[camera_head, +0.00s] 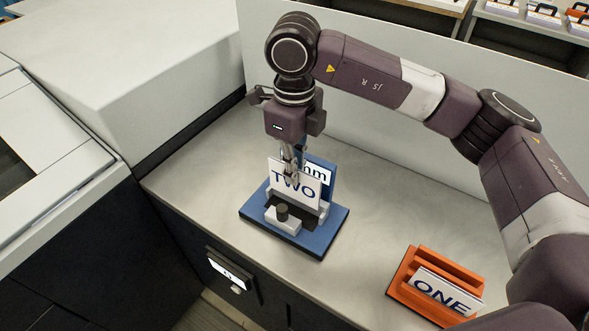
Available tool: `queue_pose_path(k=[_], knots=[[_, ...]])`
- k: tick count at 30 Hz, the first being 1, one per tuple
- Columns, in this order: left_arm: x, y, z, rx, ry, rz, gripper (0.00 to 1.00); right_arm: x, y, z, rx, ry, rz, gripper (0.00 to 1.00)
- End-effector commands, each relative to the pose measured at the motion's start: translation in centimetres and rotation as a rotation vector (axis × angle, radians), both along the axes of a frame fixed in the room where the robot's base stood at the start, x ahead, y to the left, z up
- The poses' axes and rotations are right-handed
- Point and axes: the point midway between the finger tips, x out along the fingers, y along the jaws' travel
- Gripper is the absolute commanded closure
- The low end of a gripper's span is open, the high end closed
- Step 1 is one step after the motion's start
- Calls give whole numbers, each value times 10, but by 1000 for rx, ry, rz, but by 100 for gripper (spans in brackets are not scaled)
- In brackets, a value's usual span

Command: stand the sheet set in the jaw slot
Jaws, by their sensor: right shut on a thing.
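A white sheet set marked "TWO" (290,186) stands upright at the jaw fixture on the counter. My right gripper (291,165) is above it, pointing down, and is shut on its upper part. The fixture has a blue base (326,236), a dark knob on a light block (282,217) in front, and a blue back plate (323,166) with a label ending in "mm". The sheet set's lower edge is at the jaws, and I cannot tell if it is fully seated. My left gripper is not in view.
An orange holder (408,268) with a sheet set marked "ONE" (445,292) stands at the front right. A small panel with a lit display (229,271) is on the counter's front. A large white machine (110,70) stands left. The counter between the holders is clear.

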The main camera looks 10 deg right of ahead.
Motion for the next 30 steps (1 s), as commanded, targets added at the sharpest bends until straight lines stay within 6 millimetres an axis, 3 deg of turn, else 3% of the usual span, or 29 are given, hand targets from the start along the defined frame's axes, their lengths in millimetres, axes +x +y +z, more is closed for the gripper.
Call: queue_pose_path(k=[30], knots=[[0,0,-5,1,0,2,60,0,0,0,1,1,0,100]])
